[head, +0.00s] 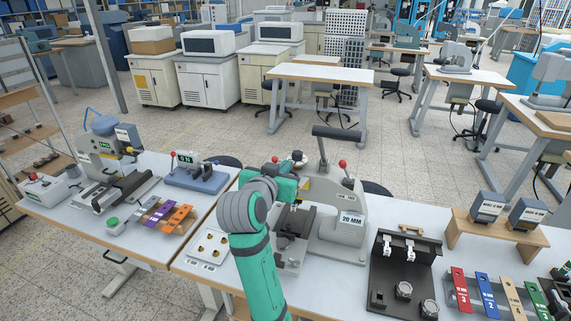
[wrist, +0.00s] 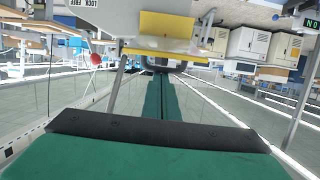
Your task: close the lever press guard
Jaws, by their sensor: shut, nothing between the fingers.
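The lever press (head: 347,207) is a pale grey machine labelled "20 MM" on the middle bench. It has a dark-gripped lever (head: 336,132) raised above it and a red knob (head: 343,164). My gripper (wrist: 161,82) is shut and empty, its two green fingers together in the wrist view. A pale press part with a yellow patch (wrist: 166,24) is close beyond the fingertips, and a red knob (wrist: 96,59) shows to the left. In the head view my arm covers the press's left side. I cannot clearly make out the guard or tell whether the fingers touch it.
Left of my arm, a white tray (head: 195,252) holds small brass pieces. A blue-based device (head: 197,180) stands on the left bench. A black fixture (head: 389,289) and coloured strips (head: 487,294) are to the right. Open floor lies behind the benches.

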